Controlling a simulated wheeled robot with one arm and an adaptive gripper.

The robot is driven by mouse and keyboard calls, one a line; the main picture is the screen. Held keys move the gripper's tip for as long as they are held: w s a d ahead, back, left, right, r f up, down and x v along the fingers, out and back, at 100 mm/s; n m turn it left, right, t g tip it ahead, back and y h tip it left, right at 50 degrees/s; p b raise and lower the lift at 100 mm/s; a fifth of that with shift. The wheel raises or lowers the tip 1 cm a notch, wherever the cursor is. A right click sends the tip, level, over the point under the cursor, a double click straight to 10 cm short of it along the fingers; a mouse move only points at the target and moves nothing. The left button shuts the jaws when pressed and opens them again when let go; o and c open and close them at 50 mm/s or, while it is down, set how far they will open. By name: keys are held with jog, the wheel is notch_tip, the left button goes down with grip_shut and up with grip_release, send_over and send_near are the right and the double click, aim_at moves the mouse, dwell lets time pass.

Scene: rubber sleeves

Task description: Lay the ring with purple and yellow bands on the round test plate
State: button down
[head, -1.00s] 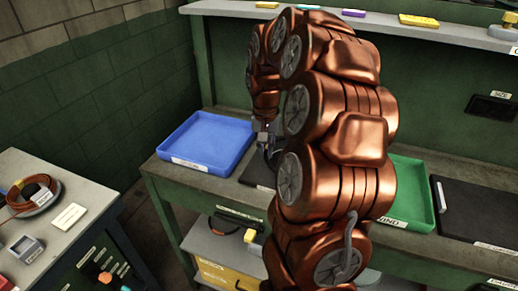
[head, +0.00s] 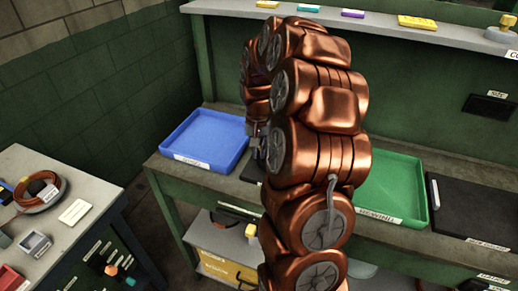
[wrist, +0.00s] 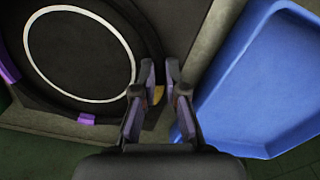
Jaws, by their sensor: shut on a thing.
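The black ring with purple and yellow bands (wrist: 86,119) shows in the wrist view. A second purple band is at the left edge and a yellow patch lies between my fingertips. My gripper (wrist: 159,82) is shut on the ring's right side. The ring surrounds a white circle (wrist: 133,62) on a dark surface, which looks like the round test plate. I cannot tell if the ring touches it or hangs just above. In the head view my arm hides the ring and most of that spot; my gripper (head: 257,143) shows beside the arm.
A blue tray (head: 233,158) lies just left of my gripper in the head view. A green tray (head: 408,190) and a black mat (head: 475,207) lie to the right. A shelf (head: 370,27) runs behind. A side bench (head: 95,185) with a coiled ring stands at left.

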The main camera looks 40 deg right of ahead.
jog(key=c, duration=1.2)
grip_release()
jog(key=shift+w+a+r+b, duration=0.1)
jog(key=shift+r+b, duration=2.05)
jog(key=shift+r, duration=3.9)
jog(key=shift+a, duration=0.15)
